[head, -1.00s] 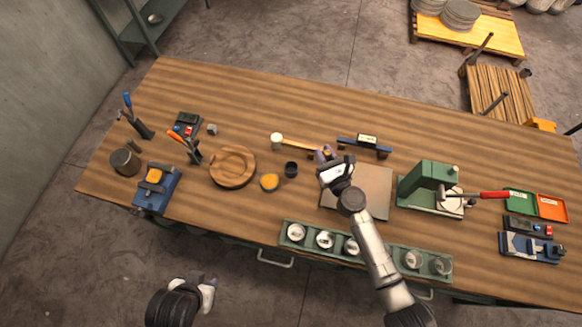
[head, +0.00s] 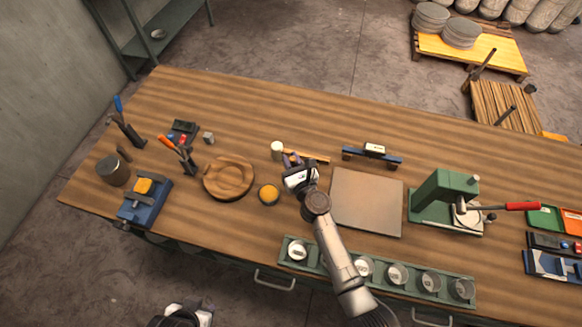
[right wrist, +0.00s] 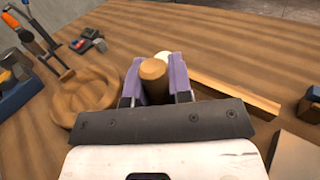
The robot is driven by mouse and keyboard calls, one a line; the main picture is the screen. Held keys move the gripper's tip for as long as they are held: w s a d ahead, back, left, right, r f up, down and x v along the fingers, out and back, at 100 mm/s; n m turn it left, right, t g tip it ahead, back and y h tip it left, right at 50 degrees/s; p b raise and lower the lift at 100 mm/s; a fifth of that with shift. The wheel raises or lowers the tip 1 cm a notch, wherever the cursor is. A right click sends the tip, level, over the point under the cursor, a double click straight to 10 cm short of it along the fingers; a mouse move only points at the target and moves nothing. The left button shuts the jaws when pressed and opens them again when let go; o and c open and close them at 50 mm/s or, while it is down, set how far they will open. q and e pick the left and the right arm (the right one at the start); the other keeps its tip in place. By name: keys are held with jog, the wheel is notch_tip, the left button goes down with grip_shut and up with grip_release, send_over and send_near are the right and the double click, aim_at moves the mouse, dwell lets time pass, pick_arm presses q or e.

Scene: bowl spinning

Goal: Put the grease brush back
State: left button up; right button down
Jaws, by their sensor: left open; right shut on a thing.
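My right gripper (head: 291,161) is shut on the grease brush's round wooden handle (right wrist: 154,72), which stands up between the purple fingers in the right wrist view (right wrist: 157,85). The brush's lower end is hidden. The round tin of yellow grease (head: 268,194) stands just left of the gripper in the head view. The small dark cup is hidden behind my right gripper and wrist; I cannot tell whether the brush is in it. My left gripper (head: 207,306) is low at the bottom edge, away from the bench, only partly in view, open and empty.
A pale cylinder (head: 277,150) and a wooden bar (head: 312,157) lie close behind the gripper. A round wooden form (head: 229,178) is left; a grey plate (head: 366,202) and green press (head: 441,196) are right. A rack of cups (head: 379,276) lines the front edge.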

notch_tip(320, 180, down, 4)
jog(key=shift+r+b, duration=0.25)
jog(key=shift+b, duration=1)
jog(key=shift+f, duration=0.2)
jog(key=c, duration=1)
grip_release()
jog(key=shift+c, duration=0.2)
